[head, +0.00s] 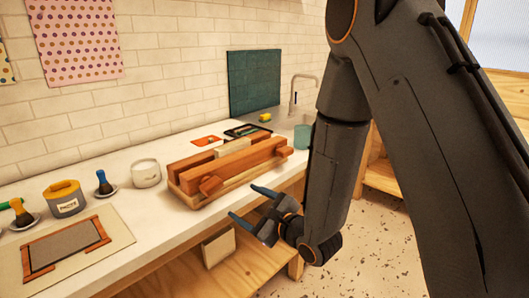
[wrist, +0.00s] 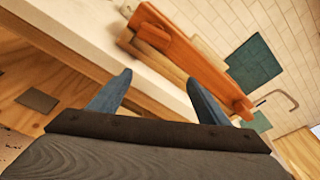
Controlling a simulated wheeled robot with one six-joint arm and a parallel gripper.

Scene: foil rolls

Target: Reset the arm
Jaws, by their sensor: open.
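My gripper (head: 252,207) is open and empty. It hangs just in front of the counter's front edge, near the right end of the wooden press, with its blue fingers pointing left toward the counter. In the wrist view my gripper (wrist: 158,95) shows its two fingers spread apart with nothing between them. My dark grey arm comes down from the upper right in the head view and hides part of the room behind it.
The wooden press (head: 230,168) stands on the white counter (head: 150,222). Left of it are a white cup (head: 146,173), a grey-yellow tin (head: 64,198), brushes and a framed board (head: 65,246). A teal cup (head: 303,137) stands near the faucet (head: 296,92). A wooden shelf (head: 190,275) lies below.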

